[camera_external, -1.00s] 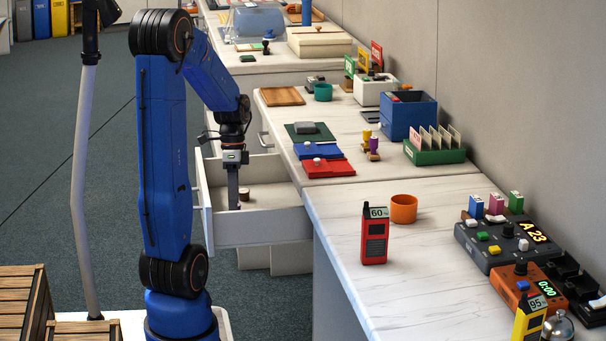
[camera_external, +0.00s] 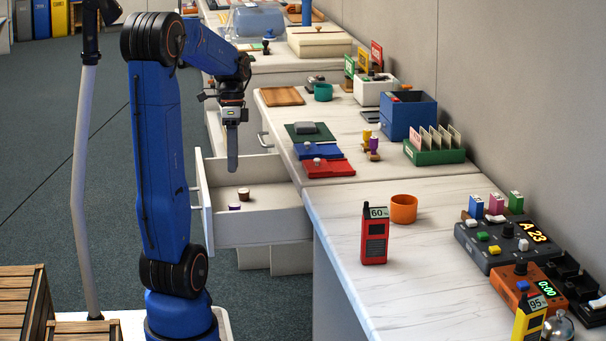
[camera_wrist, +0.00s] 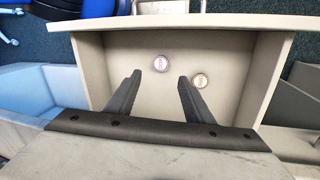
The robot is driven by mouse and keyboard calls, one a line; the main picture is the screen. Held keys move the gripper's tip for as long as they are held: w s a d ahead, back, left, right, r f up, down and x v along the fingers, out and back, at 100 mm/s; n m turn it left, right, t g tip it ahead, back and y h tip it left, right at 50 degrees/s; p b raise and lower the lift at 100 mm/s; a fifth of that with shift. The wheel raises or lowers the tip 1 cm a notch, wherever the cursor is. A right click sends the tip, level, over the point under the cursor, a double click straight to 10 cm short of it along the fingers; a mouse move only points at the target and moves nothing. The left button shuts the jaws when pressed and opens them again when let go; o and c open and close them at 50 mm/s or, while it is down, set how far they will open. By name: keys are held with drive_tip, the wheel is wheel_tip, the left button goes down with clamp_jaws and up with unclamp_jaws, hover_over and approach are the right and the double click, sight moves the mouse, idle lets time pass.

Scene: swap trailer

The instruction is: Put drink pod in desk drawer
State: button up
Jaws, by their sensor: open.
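The desk drawer (camera_external: 262,222) stands pulled open at the front of the middle desk. Two small pods lie on its floor: a purple-sided pod (camera_external: 235,206) and a brown pod (camera_external: 243,194). In the wrist view the purple-ringed pod (camera_wrist: 160,63) and the brown-ringed pod (camera_wrist: 200,80) lie apart, with pale tops bearing print too small to read. My gripper (camera_external: 232,168) is above the drawer, pointing down. In the wrist view its two fingers (camera_wrist: 157,84) are spread and empty, and neither pod is between them.
The desk edge is right of the drawer. A red handheld device (camera_external: 375,236) and an orange cup (camera_external: 403,209) stand on the near desktop. Red (camera_external: 328,168) and blue (camera_external: 318,151) flat items lie near the middle desk's edge. Wooden crates (camera_external: 22,305) are at lower left.

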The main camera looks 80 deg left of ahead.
drive_tip(key=shift+a+r, duration=0.1)
drive_tip(key=shift+r, duration=0.2)
drive_tip(key=w+d+r+t+y, duration=0.1)
drive_tip(key=w+d, duration=0.2)
drive_tip(key=d, duration=0.5)
drive_tip(key=w+d+r+y, duration=0.1)
drive_tip(key=w+d+y, duration=0.15)
drive_tip(key=d, duration=0.65)
drive_tip(key=s+d+f+n+t, duration=0.1)
drive_tip(key=d+t, duration=0.3)
drive_tip(key=d, duration=1.1)
drive_tip(key=shift+s+f+n+h, duration=0.2)
drive_tip(key=shift+s+n+h, duration=0.25)
drive_tip(key=shift+s, duration=0.25)
